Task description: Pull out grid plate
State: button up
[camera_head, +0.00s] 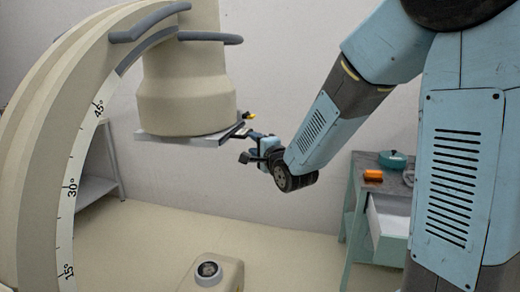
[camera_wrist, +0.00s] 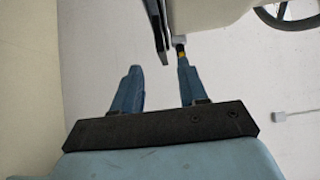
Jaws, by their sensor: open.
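The grid plate (camera_head: 180,138) is a thin pale slab under the round beige head of the large curved machine, in the head view. A dark bar and a yellow-tipped part (camera_head: 249,115) stick out at its right side. My gripper (camera_head: 247,146) is open and empty just right of the plate's right end. In the wrist view its two blue fingers (camera_wrist: 158,72) are spread apart. A dark edge (camera_wrist: 157,28) and a grey part with a yellow band (camera_wrist: 180,46) lie beyond the fingertips. I cannot tell whether the right finger touches the yellow-banded part.
The curved beige arm (camera_head: 50,150) with an angle scale fills the left. A beige unit with a round lens (camera_head: 208,270) stands below on the floor. Open floor lies between.

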aim_at(242, 134)
jog(key=x, duration=1)
grip_shut()
jog(key=shift+s+f, duration=0.1)
dwell(0.3)
dwell(0.4)
